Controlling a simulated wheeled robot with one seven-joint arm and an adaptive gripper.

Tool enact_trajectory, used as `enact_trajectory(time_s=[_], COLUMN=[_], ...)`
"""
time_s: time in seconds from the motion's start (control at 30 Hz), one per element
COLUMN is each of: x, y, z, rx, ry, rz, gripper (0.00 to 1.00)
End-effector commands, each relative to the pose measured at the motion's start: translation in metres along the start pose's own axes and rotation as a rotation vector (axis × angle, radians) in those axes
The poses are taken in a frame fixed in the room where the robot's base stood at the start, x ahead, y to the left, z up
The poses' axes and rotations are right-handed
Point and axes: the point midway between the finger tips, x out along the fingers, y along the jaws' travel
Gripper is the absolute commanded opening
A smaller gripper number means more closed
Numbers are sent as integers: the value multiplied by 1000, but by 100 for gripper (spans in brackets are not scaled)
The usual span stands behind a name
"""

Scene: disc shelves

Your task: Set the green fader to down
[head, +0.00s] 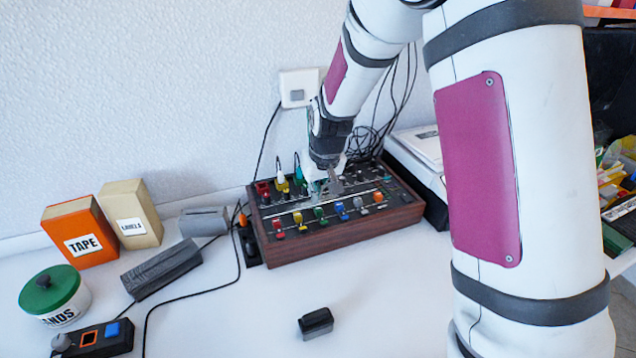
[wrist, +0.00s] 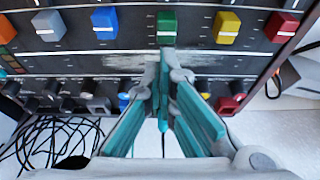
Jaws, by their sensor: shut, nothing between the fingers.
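The green fader (head: 319,213) is in the front row of coloured faders on the wood-sided mixer (head: 345,234). In the wrist view its green cap (wrist: 166,27) is at top centre, roughly level with the caps beside it. My gripper (head: 335,187) points down over the mixer, behind the green cap as the head view sees it. In the wrist view my gripper (wrist: 166,52) is shut, with its tips right at the lower edge of the green cap. I cannot tell whether they touch it. The tips hide part of the panel there.
A yellow fader (wrist: 227,27) and a blue fader (wrist: 104,22) flank the green one. Behind are rows of knobs and plugged cables (head: 282,172). An orange TAPE box (head: 80,235), a green-lidded tin (head: 55,296) and a black block (head: 316,322) stand on the table.

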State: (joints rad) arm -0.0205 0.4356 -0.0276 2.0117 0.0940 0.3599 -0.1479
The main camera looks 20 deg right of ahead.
Motion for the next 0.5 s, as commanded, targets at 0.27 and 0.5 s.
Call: enact_trajectory(time_s=[0.27,0.5], x=[14,14], y=[0,0], z=[0,0], rx=[0,0], ry=[0,0], rz=[0,0], gripper=[0,0])
